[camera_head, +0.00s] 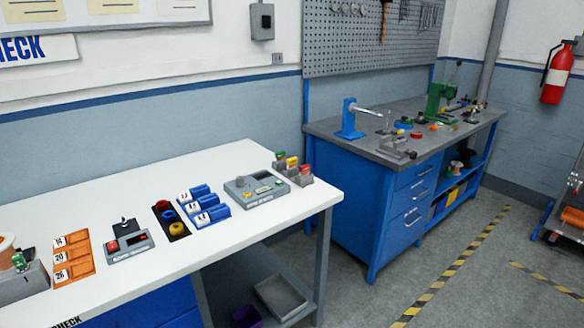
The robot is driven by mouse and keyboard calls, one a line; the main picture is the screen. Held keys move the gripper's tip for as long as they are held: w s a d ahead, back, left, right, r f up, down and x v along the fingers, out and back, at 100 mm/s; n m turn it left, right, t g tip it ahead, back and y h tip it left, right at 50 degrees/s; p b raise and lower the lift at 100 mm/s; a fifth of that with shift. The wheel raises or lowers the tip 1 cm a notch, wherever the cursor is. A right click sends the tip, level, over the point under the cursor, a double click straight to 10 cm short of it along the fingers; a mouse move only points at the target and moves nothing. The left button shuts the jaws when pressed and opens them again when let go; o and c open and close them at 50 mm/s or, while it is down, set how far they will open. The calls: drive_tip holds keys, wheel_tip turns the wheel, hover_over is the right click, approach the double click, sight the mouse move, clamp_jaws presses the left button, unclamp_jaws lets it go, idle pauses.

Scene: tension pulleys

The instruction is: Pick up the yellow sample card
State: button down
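The yellow sample card (292,162) stands upright in a grey holder (302,180) near the right end of the white table. It sits between a green card (280,156) to its left and a red card (305,168) to its right. Only the upper part of each card shows; the lower parts are hidden in the holder. My gripper is not in view.
A grey device (255,190) stands just left of the holder. A blue workbench (400,200) stands behind right. The table's right corner is clear.

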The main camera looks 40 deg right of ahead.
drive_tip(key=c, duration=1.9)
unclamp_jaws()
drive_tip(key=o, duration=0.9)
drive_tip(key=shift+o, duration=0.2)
